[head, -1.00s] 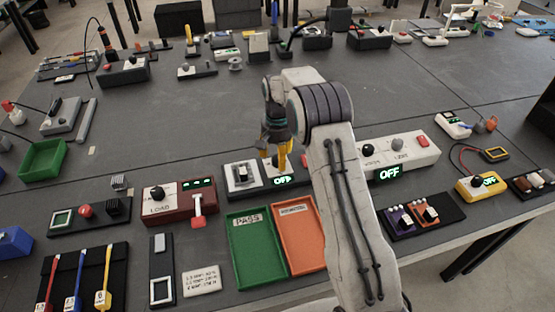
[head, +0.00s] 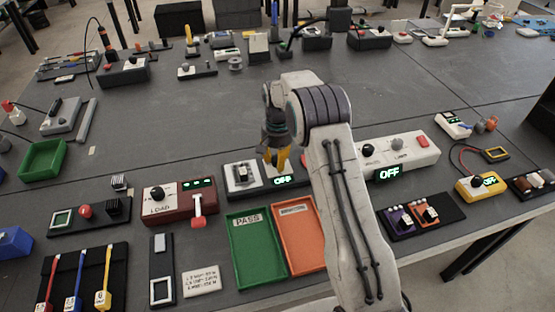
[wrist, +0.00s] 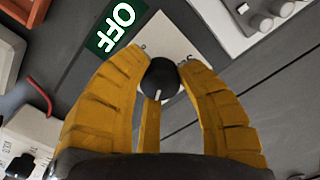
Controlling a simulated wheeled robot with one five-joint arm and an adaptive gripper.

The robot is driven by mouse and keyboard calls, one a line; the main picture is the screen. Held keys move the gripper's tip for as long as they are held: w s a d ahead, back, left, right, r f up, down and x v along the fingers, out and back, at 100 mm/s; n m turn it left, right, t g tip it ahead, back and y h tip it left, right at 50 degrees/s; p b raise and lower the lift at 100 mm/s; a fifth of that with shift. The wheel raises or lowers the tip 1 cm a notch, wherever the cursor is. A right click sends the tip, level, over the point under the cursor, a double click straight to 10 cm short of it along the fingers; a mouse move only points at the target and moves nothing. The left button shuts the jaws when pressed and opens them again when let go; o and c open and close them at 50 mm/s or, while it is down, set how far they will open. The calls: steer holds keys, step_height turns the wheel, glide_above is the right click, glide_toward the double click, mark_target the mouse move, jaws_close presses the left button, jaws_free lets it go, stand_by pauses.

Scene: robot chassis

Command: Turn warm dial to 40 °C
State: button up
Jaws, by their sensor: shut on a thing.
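A black round dial knob (wrist: 159,76) with a white pointer line sits on a pale plate (wrist: 178,43) in the wrist view. The plate's markings are mostly hidden by my fingers. The pointer faces the bottom of the wrist view. My gripper (head: 276,168) points down over a dark unit, and its yellow fingers (wrist: 160,82) are shut on the knob from both sides. A green display (head: 283,180) beside it reads OFF, and it also shows in the wrist view (wrist: 115,25). In the head view my fingers hide the knob.
Green (head: 234,262) and orange (head: 279,209) trays lie in front.

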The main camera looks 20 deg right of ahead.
jaws_close()
steer(key=shift+n, duration=0.3)
steer(key=n, duration=0.5)
steer(key=shift+n, duration=0.4)
steer(key=n, duration=0.5)
steer(key=shift+s+f, duration=0.1)
steer(key=shift+n, duration=0.3)
steer(key=o, duration=0.8)
jaws_free()
steer(key=shift+c, duration=0.2)
